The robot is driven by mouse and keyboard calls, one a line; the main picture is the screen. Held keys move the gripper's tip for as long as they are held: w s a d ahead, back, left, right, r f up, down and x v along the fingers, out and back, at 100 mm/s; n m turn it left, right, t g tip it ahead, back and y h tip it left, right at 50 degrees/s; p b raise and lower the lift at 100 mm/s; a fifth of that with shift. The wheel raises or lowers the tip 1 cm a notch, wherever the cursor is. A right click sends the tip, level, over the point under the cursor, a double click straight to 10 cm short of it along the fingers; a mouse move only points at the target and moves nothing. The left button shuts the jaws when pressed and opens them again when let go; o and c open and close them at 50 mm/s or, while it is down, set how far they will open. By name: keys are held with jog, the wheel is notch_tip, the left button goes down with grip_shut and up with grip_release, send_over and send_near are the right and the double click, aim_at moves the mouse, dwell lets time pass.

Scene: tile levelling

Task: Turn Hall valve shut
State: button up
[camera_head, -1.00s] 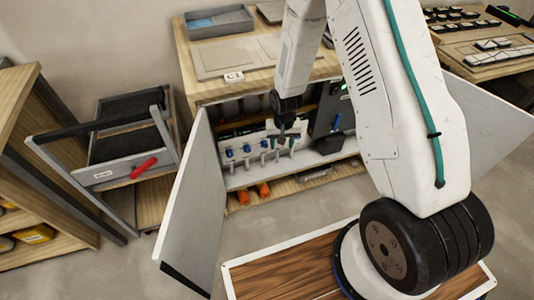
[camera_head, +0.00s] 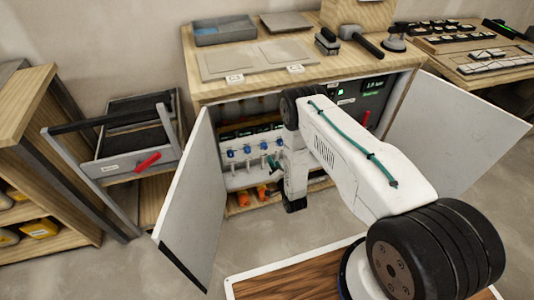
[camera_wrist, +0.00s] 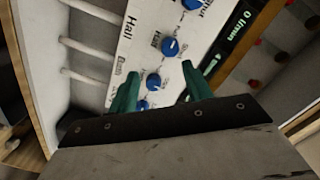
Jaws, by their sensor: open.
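The Hall valve (camera_wrist: 170,47) is a blue knob with a white pointer line on a white panel in the wrist view, with "Hall" printed beside it. The Bath knob (camera_wrist: 153,81) sits beside it, with another blue knob beyond. In the head view the row of blue knobs (camera_head: 247,149) is inside the open cabinet. My gripper (camera_wrist: 160,88) is open and empty, its teal fingers apart in front of the panel. The Bath knob shows between the fingers and the Hall knob lies just past their tips. Whether either finger touches a knob cannot be told. In the head view my fingers (camera_head: 272,163) are partly hidden.
White pipes (camera_wrist: 92,47) run below the knobs, and a display reading "0 l/min" (camera_wrist: 236,25) is on the other side. The cabinet's left door (camera_head: 195,205) and right door (camera_head: 450,130) stand open. A red lever (camera_head: 365,118) is at the cabinet's right. Orange objects (camera_head: 244,198) lie on the bottom shelf.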

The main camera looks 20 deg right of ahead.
aim_at(265, 149)
jog(key=w, duration=0.2)
jog(key=w+a, duration=0.1)
jog(key=w, duration=0.2)
jog(key=w+r, duration=0.1)
jog(key=w, duration=0.1)
jog(key=shift+w+a, duration=0.3)
jog(key=shift+w, duration=0.1)
jog(key=c, duration=1)
